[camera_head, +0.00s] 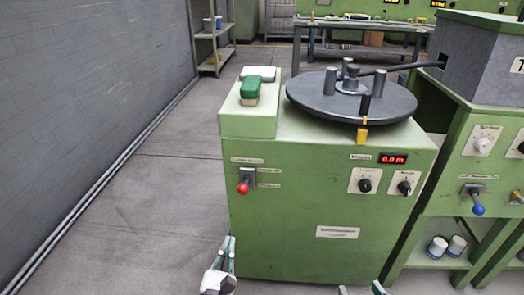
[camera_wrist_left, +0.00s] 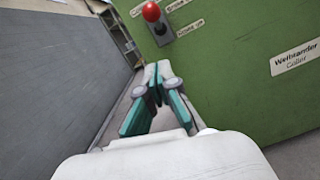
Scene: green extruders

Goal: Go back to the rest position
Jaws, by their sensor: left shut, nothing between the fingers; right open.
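My left gripper (camera_head: 230,246) is low in front of the left part of a green machine (camera_head: 300,215). In the left wrist view its teal fingers (camera_wrist_left: 156,72) are shut with nothing between them, and their tips point towards the machine's front panel. They are apart from the red-knobbed lever (camera_head: 243,187), which also shows above the tips in the left wrist view (camera_wrist_left: 152,12). My right gripper (camera_head: 362,290) shows at the bottom edge of the head view. Its two fingertips are spread and no object shows between them.
A dark round turntable (camera_head: 350,97) with upright posts sits on the machine. The panel has a red "0.0 m" display (camera_head: 393,160) and dials. Another green machine (camera_head: 485,180) stands at right. Floor (camera_head: 165,170) at left is clear.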

